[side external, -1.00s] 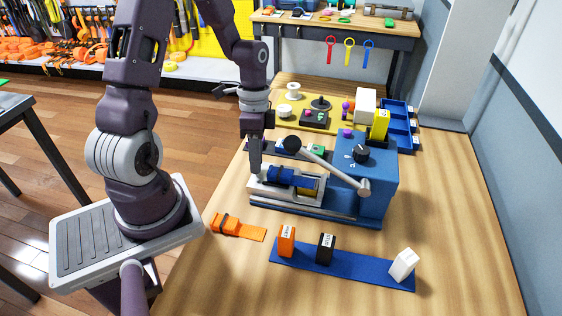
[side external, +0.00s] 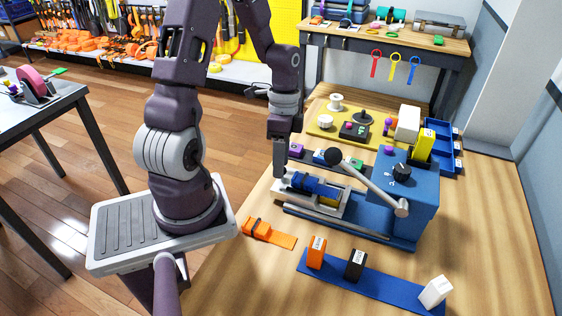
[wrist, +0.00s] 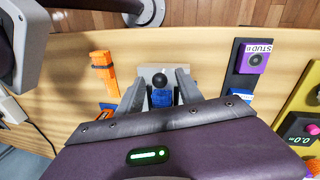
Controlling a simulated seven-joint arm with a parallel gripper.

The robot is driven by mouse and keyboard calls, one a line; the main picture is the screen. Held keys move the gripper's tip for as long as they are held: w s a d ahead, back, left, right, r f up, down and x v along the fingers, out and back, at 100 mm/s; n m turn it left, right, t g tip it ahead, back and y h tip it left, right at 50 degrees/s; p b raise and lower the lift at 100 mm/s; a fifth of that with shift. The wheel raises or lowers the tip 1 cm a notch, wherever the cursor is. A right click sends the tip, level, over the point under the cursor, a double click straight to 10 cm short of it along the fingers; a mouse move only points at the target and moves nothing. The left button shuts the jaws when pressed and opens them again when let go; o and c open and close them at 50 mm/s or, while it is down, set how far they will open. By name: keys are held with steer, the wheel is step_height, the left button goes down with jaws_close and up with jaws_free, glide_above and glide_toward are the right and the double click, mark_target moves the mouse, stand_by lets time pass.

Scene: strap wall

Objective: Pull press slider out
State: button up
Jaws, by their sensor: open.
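The press (side external: 410,205) is a blue box with a black dial and a grey lever ending in a black ball. Its slider (side external: 338,212) is a pale metal carriage carrying a blue cylinder, on the left side of the press. The carriage's left end reaches slightly past the rails below it. My gripper (side external: 279,172) points down at this left end. In the wrist view my gripper (wrist: 159,92) is open, with one finger on each side of the slider's pale end plate and its black knob (wrist: 159,80). Contact between fingers and slider cannot be told.
An orange strap (side external: 268,233) lies in front of the slider. A blue strip (side external: 385,288) with orange, black and white blocks lies nearer the front. A yellow board (side external: 325,131) with spools is behind. Bare wood lies front right.

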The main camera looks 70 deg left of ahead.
step_height(320, 180, up, 6)
steer(key=a, duration=0.1)
steer(key=shift+w+r, duration=0.25)
steer(key=shift+w, duration=0.1)
steer(key=s+d+r+n+t+y, duration=0.1)
steer(key=s+d+r+n+t, duration=0.2)
steer(key=d+r, duration=0.4)
steer(key=s+d+r+n+t, duration=0.3)
steer(key=s+d+r, duration=0.2)
steer(key=d+r, duration=0.2)
steer(key=shift+s+d+r+n+t+y, duration=0.25)
steer(key=shift+d+r+n+t+y, duration=0.15)
steer(key=shift+d, duration=0.4)
stand_by(0.6)
